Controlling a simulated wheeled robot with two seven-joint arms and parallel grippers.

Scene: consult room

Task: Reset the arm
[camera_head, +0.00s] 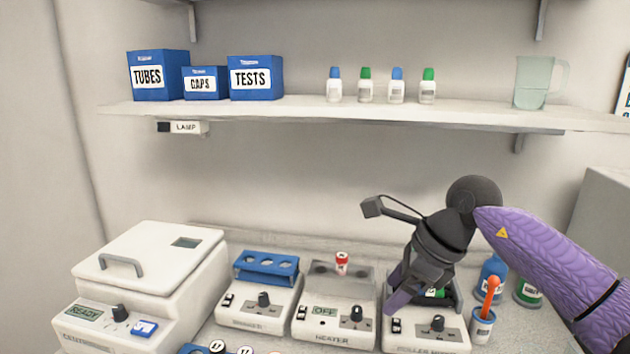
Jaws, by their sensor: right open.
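My right arm (545,245), purple with a dark wrist, comes in from the right. Its gripper (405,290) points down and to the left over the roller mixer (428,335) at the lower right. The gripper is open, and it hides part of the mixer's top. A green-labelled item (436,292) shows partly behind it; I cannot tell whether they touch. My left gripper is not in view.
A centrifuge (150,262), a blue-racked device (262,300) and a heater (335,318) with a red-capped tube (342,262) stand left of the mixer. A cup (482,328) and bottles (491,275) stand right. The shelf (300,108) above holds boxes, bottles and a jug (533,85).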

